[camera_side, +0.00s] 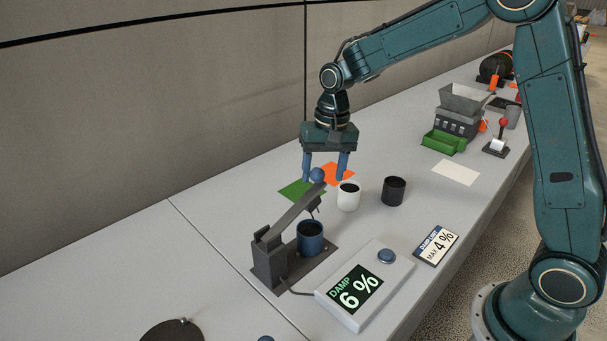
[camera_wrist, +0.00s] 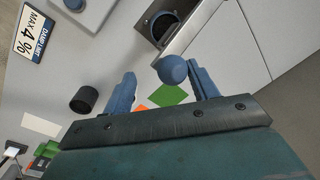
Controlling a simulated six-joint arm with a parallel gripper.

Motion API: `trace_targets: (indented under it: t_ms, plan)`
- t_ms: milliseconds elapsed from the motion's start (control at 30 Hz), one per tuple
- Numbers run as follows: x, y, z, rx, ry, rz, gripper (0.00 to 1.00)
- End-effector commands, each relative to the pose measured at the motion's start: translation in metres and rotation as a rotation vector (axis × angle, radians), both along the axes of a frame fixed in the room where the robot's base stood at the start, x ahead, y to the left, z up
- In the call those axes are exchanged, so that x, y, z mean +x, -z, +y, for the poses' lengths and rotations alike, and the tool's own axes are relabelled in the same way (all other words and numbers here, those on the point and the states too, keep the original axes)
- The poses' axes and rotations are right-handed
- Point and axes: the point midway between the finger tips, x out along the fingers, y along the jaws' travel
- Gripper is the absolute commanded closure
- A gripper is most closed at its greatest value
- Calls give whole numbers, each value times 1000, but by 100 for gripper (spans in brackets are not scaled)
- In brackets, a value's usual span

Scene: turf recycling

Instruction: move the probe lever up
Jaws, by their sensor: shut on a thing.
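The probe lever (camera_side: 293,213) is a dark grey arm on a dark stand (camera_side: 268,262). It slopes up from its hinge to a round blue knob (camera_side: 317,175) at its free end. My gripper (camera_side: 325,178) points down with its two blue fingers at the knob and is shut on it. In the wrist view the knob (camera_wrist: 172,70) shows between the fingertips. The thin probe prongs (camera_side: 315,210) hang from the lever above a blue cup (camera_side: 311,241) on the stand's base. The cup also shows in the wrist view (camera_wrist: 163,27).
A display box (camera_side: 360,290) reading DAMP 6 % with a blue button (camera_side: 386,256) stands in front. A sign (camera_side: 436,246) reads MAX 4 %. White (camera_side: 348,196) and black (camera_side: 394,190) cups stand to the right, near green (camera_side: 296,191) and orange mats (camera_side: 338,172).

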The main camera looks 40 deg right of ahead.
Motion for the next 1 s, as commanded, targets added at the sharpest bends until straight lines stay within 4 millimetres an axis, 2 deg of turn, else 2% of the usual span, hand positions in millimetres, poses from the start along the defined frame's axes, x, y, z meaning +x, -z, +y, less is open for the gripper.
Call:
trace_targets:
  t_ms: [100,600,833,1000]
  plan:
    - [0,-20,-6,-6,13,-7,49]
    - [-4,-89,-10,-4,10,-5,49]
    - [-6,-115,-12,-4,9,-5,49]
    - [-20,-123,-11,-7,-18,-28,49]
